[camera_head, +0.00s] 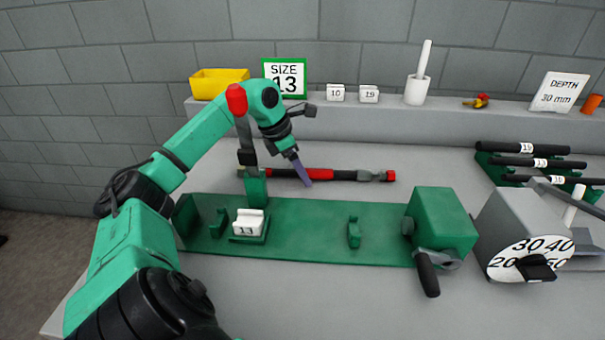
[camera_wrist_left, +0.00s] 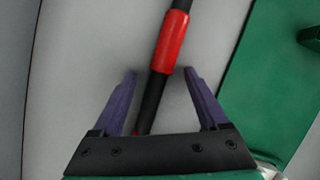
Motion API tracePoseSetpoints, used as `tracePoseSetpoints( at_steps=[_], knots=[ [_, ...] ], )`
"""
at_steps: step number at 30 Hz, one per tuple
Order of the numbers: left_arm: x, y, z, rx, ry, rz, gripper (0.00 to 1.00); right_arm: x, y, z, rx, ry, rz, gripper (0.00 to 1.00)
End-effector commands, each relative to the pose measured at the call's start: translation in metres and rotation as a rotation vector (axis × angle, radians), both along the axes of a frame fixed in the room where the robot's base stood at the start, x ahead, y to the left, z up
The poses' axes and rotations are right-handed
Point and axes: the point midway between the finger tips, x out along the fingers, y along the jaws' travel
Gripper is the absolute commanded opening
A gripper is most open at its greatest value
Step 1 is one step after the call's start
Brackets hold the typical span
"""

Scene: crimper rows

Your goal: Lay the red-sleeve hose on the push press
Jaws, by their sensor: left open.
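The red-sleeve hose (camera_head: 345,175) lies on the grey bench behind the green press bed. It is black with a red sleeve (camera_wrist_left: 172,40) and a red-and-grey right end. My left gripper (camera_head: 306,182) points down at the hose near the sleeve. In the left wrist view the open purple fingers (camera_wrist_left: 160,74) stand either side of the hose, apart from it. What I take for the push press is the green bed (camera_head: 310,245), with small cradles (camera_head: 353,232), a block marked 11 (camera_head: 249,222), a red-knobbed lever (camera_head: 236,99) and a green block with a black handle (camera_head: 440,222).
A grey machine (camera_head: 515,220) with a numbered dial stands at right, in front of several black hoses on a green rack (camera_head: 490,158). The back ledge holds a yellow bin (camera_head: 217,82), a SIZE 13 sign (camera_head: 285,77), blocks marked 10 and 19, and a DEPTH 30 mm card (camera_head: 560,92).

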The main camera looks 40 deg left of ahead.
Motion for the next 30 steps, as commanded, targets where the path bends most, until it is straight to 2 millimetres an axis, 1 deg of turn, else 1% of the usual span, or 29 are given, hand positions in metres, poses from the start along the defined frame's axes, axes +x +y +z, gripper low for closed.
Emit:
tracePoseSetpoints(
  at_steps=[2,3,5,6,8,30],
  knots=[
    [-0.0001,0.0001,0.0003,0.000,0.000,0.000,0.77,0.0002,0.0000,-0.0001,0.000,0.000,0.000,0.50],
    [-0.0001,0.0002,0.0004,0.000,0.000,0.000,0.62,0.0003,0.0001,-0.0001,0.000,-0.001,0.000,0.50],
    [-0.0001,0.0002,0.0004,0.000,0.000,0.000,0.39,0.0003,0.0002,-0.0001,0.000,-0.001,0.000,0.50],
    [-0.0001,0.0002,0.0005,0.000,0.000,0.000,0.23,0.0004,0.0001,-0.0001,0.000,-0.001,0.000,0.50],
    [-0.0001,0.0002,0.0005,0.000,0.000,0.000,0.01,0.0005,0.0002,-0.0001,0.000,-0.002,0.000,0.50],
    [-0.0001,0.0006,0.0007,0.001,-0.001,0.002,0.00,0.0008,0.0020,-0.0002,0.003,-0.003,-0.001,0.50]
  ],
)
